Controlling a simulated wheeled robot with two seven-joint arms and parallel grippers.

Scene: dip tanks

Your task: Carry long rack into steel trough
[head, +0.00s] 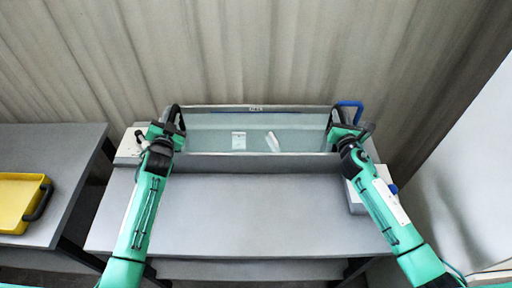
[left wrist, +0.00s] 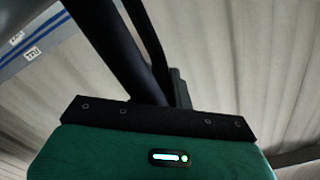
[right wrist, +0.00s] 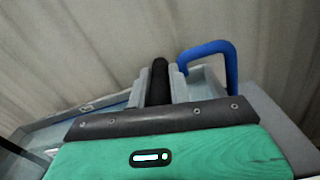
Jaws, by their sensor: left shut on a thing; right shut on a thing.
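The steel trough (head: 255,163) stands along the back of the grey table, long side towards me, with pale greenish contents. A labelled rim with blue stripes shows in the left wrist view (left wrist: 40,52). My left gripper (head: 175,132) is shut at the trough's left end, by a dark upright handle (head: 173,113). My right gripper (head: 345,136) is shut at the right end; its wrist view shows a black bar (right wrist: 159,80) between the fingers. I take these dark parts as the long rack's end handles. The rack's body cannot be told apart from the trough.
A white piece (head: 238,141) and a slanted clear piece (head: 272,142) show inside the trough. A blue handle (head: 351,107) rises behind my right gripper. A yellow tray (head: 18,205) sits on the left table (head: 60,150). The front tabletop (head: 240,210) is clear.

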